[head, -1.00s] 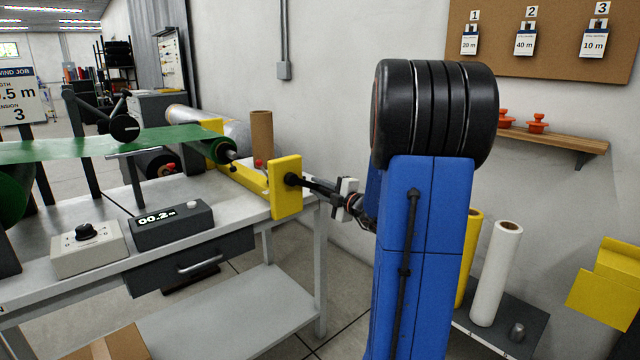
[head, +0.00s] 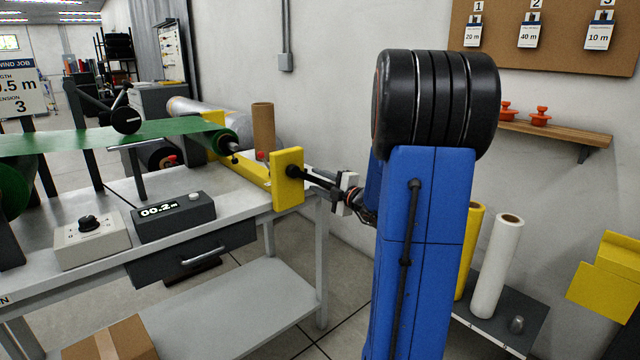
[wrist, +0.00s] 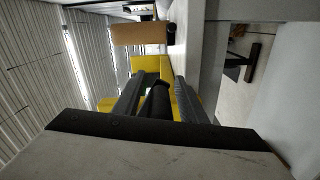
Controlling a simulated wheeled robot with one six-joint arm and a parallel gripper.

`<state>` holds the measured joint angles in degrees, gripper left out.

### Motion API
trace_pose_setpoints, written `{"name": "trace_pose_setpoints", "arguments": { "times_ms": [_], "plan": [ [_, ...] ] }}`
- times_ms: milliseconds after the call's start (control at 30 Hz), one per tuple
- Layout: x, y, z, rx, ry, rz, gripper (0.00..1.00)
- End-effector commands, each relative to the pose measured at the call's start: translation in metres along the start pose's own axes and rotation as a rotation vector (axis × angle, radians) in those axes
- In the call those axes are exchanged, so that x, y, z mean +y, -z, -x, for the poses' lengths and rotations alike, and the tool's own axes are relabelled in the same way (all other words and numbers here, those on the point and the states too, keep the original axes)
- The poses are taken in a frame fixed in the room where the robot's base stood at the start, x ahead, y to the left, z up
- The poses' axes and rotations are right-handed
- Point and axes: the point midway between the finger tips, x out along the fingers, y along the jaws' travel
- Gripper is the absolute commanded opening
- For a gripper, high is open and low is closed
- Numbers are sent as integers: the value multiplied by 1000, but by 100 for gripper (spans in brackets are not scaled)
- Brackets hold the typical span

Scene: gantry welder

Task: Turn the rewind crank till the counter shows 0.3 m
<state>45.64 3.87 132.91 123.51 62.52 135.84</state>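The counter (head: 174,217) is a dark box on the bench, and its display reads 00.2 m. The rewind crank's dark hub (head: 292,172) sits on a yellow end plate (head: 287,192) at the bench's right end. My gripper (head: 325,185) reaches that plate from the right. In the wrist view a black crank handle (wrist: 157,101) lies between the two fingers of my gripper (wrist: 162,88), which appear closed around it. The yellow plate shows beyond the fingertips. The fingers and my arm hide most of the crank in the head view. Green web (head: 115,137) runs to the roll on the right.
A grey box with a black knob (head: 90,235) stands left of the counter. A brown cardboard tube (head: 263,130) stands behind the yellow plate. White (head: 497,265) and yellow rolls stand on a low shelf at right. A wooden wall shelf (head: 556,138) holds orange-red knobs.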

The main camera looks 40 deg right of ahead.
Motion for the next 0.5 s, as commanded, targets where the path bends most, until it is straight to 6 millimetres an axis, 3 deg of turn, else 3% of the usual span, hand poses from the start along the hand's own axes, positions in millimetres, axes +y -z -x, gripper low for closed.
{"name": "trace_pose_setpoints", "arguments": {
  "times_ms": [167,500],
  "plan": [
    [1,-1,8,-2,-1,1,38],
    [1,-1,63,-4,-1,1,38]
  ]
}}
